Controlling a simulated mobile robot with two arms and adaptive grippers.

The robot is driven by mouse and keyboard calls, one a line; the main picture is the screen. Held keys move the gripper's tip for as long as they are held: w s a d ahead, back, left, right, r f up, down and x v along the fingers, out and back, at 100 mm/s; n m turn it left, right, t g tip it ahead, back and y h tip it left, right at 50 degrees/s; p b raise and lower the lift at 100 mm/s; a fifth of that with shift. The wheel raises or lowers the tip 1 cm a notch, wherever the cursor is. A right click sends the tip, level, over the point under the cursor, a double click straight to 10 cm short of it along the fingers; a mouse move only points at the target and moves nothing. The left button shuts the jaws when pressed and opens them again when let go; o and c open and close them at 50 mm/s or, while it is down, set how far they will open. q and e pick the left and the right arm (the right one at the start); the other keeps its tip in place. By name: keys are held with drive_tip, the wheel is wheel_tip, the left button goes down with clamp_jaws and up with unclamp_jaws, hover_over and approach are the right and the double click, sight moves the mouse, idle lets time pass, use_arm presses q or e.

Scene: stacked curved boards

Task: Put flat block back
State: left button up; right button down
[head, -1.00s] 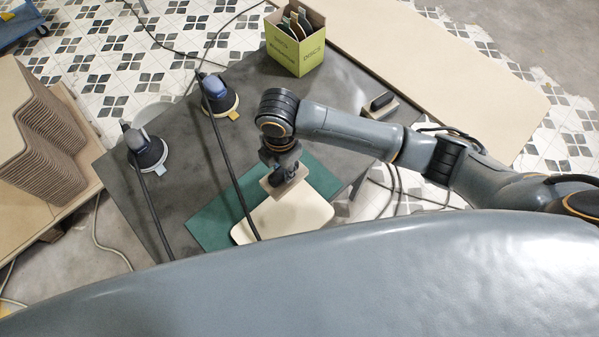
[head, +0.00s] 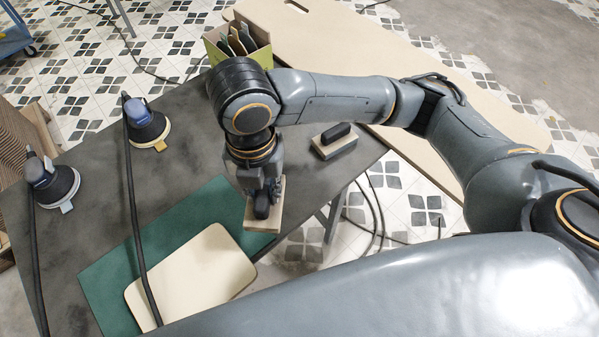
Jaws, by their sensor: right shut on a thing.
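My right gripper (head: 262,194) points down and is shut on a flat block (head: 267,221), a pale beige slab with a dark part on top, partly hidden by the fingers. The block is near the right edge of the dark table (head: 190,130), beside the green mat (head: 112,275) and to the upper right of the cream curved board (head: 195,275). I cannot tell whether it touches the table. Another block (head: 335,147) with a black handle lies on the table further back right. My left gripper is not in view.
Two round sanders (head: 148,128) (head: 55,185) stand on the left of the table, with black cables. A green box (head: 236,50) with dark sheets stands at the back, partly behind my arm. Free table lies between the sanders and my right arm.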

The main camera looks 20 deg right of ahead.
drive_tip(key=shift+w+d+f+p, duration=0.15)
drive_tip(key=shift+w+d+f, duration=0.1)
drive_tip(key=shift+w+d, duration=0.2)
drive_tip(key=shift+w+d+f+p, duration=0.2)
drive_tip(key=shift+w+d, duration=0.1)
drive_tip(key=shift+w, duration=0.2)
drive_tip(key=w+d+f+p, duration=0.1)
drive_tip(key=w+d+f, duration=0.1)
drive_tip(key=w+f, duration=0.1)
drive_tip(key=w+d+f+p, duration=0.1)
drive_tip(key=w+d+f, duration=0.1)
drive_tip(key=w+f, duration=0.1)
drive_tip(key=w+d+f+p, duration=0.1)
drive_tip(key=w+d+f, duration=0.1)
drive_tip(key=f, duration=0.3)
drive_tip(key=shift+w+d+p, duration=0.3)
drive_tip(key=shift+w+p, duration=0.05)
drive_tip(key=shift+w, duration=0.2)
drive_tip(key=shift+f, duration=0.4)
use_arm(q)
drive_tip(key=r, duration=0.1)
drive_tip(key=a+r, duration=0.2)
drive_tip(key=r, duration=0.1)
use_arm(e)
drive_tip(key=shift+f, duration=0.1)
drive_tip(key=shift+f, duration=0.1)
drive_tip(key=c, duration=1.1)
unclamp_jaws()
drive_tip(key=shift+c, duration=0.2)
